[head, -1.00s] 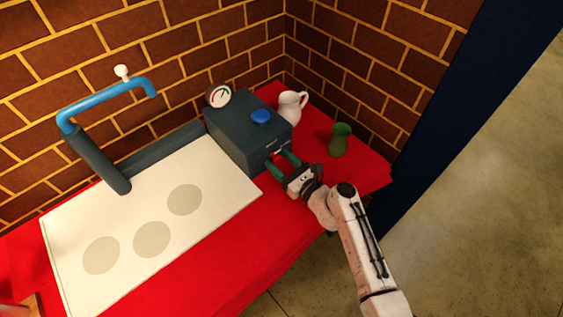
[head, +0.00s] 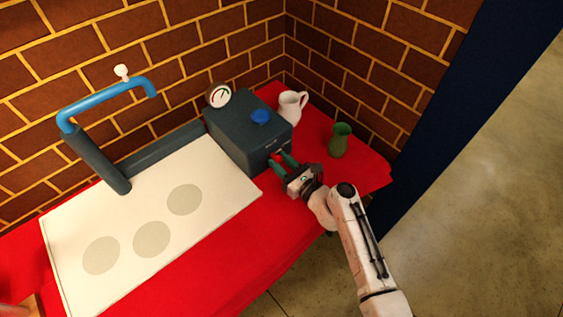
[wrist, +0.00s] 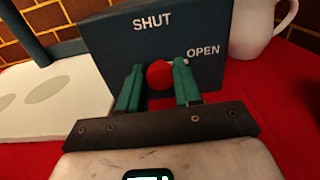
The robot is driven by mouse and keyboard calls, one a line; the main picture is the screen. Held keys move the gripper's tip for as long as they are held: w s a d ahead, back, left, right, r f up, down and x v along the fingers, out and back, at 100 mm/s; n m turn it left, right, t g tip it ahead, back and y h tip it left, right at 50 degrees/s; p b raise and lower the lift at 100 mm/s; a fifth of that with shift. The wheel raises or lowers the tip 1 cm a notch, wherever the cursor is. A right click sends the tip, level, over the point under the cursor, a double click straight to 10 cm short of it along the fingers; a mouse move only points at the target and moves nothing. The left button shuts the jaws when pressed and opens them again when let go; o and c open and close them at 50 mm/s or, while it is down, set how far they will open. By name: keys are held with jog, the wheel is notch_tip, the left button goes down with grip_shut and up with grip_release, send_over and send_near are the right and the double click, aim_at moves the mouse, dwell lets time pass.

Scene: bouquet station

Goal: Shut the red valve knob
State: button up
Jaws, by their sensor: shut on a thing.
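The red valve knob (wrist: 159,74) is on the front face of a dark grey-blue box (wrist: 205,40), between the lettering SHUT at the upper left and OPEN at the right. My gripper (wrist: 160,86) has its two green fingers on either side of the knob, shut on it. In the head view my gripper (head: 280,162) reaches the lower front of the box (head: 235,140), and the fingers hide most of the knob. A small pale tip shows to the right of the knob in the wrist view, near OPEN.
A blue knob (head: 261,116) and a gauge (head: 219,95) are on the box. A white pitcher (head: 292,106) and a green vase (head: 339,140) stand right of it. A white board (head: 110,215) with grey circles and a blue pipe (head: 105,100) are at left.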

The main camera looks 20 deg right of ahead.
jog(key=shift+f, duration=0.1)
jog(key=n+b, duration=0.3)
jog(key=n, duration=0.1)
jog(key=shift+a+f, duration=0.1)
jog(key=n+b, duration=0.3)
jog(key=n, duration=0.2)
jog(key=n+b, duration=0.3)
jog(key=n, duration=0.1)
jog(key=shift+f, duration=0.15)
jog(key=n+b, duration=0.3)
jog(key=n, duration=0.1)
jog(key=shift+a+n, duration=0.1)
jog(key=shift+n, duration=0.2)
jog(key=shift+s, duration=0.1)
jog(key=o, duration=1)
